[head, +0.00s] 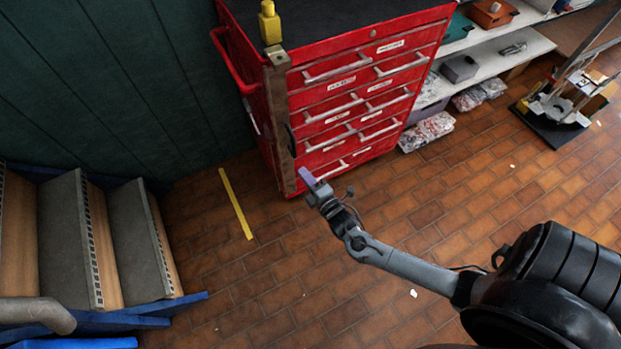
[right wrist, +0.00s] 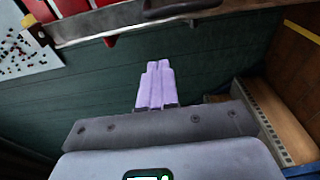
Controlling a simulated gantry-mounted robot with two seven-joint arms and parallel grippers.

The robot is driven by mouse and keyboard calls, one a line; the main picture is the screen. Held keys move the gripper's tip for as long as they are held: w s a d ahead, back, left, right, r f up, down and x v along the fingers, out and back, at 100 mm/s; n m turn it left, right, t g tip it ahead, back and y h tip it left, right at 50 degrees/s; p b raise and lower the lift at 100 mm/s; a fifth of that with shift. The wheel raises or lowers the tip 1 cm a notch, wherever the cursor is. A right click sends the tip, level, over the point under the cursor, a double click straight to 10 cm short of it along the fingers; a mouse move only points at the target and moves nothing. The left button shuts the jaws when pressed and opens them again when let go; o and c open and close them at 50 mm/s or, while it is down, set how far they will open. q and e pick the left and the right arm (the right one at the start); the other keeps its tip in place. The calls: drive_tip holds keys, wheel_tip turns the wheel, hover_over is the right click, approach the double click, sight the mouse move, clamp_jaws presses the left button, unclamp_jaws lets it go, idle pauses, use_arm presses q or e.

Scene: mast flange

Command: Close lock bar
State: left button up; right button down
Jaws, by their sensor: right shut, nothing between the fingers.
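The lock bar (head: 280,120) is a long brown metal strip standing upright along the left front edge of the red tool cabinet (head: 345,60). It has a dark curved handle (head: 291,140) partway down. A yellow padlock-like object (head: 269,22) is at its top end. In the right wrist view the bar (right wrist: 95,24) crosses the top, with its dark handle (right wrist: 181,8) at the edge. My right gripper (head: 306,177) has purple fingers, shut and empty, near the bar's lower end in the head view. In the wrist view the fingers (right wrist: 155,70) appear apart from the bar. My left gripper is not in view.
Wooden-and-grey steps (head: 110,240) with blue edges stand at left. A yellow floor strip (head: 235,203) lies between them and the cabinet. Shelves (head: 490,65) with boxes and bags are at the back right, and a dark-based stand (head: 555,125) at far right. The brick floor in front is mostly clear.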

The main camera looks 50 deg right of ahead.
sight(295, 142)
drive_tip(key=w+d+b, duration=0.3)
drive_tip(key=w+d, duration=0.1)
drive_tip(key=w, duration=0.4)
drive_tip(key=shift+w+d, duration=0.3)
drive_tip(key=shift+w, duration=0.1)
drive_tip(key=shift+d+n+y, duration=0.4)
drive_tip(key=shift+d, duration=0.15)
drive_tip(key=shift+d+y, duration=0.4)
drive_tip(key=shift+y, duration=0.1)
drive_tip(key=shift+a+f, duration=0.1)
drive_tip(key=shift+p, duration=0.3)
